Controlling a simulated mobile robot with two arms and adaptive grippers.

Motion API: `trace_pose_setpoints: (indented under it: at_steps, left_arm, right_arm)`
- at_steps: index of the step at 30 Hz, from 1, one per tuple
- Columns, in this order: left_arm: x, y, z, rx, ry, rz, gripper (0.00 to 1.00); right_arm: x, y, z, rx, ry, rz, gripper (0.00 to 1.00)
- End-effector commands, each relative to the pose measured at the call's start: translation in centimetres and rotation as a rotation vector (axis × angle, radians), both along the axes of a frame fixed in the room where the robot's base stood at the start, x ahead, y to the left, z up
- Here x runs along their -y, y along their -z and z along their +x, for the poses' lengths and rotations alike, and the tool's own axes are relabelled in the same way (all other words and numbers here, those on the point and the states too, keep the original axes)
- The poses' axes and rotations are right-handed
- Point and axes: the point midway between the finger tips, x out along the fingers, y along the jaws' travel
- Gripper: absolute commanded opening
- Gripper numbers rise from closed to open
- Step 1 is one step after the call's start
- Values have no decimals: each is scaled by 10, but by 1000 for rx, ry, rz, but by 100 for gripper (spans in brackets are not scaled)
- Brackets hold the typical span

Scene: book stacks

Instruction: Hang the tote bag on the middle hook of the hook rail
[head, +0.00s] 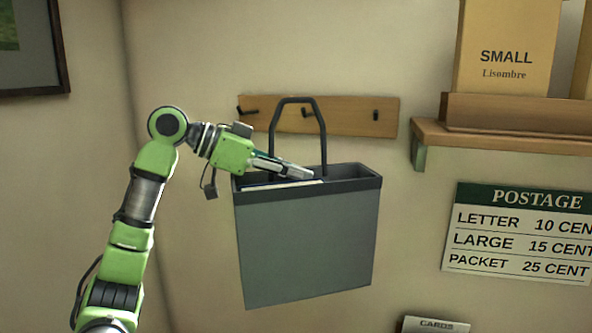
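The grey tote bag (308,240) with a dark rim is up in front of the wall, slightly tilted. Its stiff dark handle (298,99) stands up in a loop. The wooden hook rail (346,112) is behind it with three dark hooks. The middle hook (307,112) shows inside the loop, a little below the handle's top; I see no contact between them. My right gripper is not in view.
A wooden shelf (500,138) with a box marked SMALL (505,45) juts out right of the rail. A postage sign (520,232) is on the wall below it. A CARDS holder (435,325) shows at the bottom. A picture frame (35,93) hangs at upper left.

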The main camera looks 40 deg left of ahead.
Motion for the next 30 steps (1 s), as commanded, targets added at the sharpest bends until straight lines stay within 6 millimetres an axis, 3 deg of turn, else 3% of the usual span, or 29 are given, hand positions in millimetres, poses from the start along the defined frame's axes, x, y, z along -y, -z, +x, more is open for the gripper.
trace_pose_setpoints:
  at_steps: [9, 30]
  left_arm:
    - [-9, -3, 15, 6, -2, -6, 0]
    - [-26, -1, 47, 5, -2, -6, 0]
  right_arm:
    - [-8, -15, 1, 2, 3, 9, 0]
    - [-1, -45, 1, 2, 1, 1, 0]
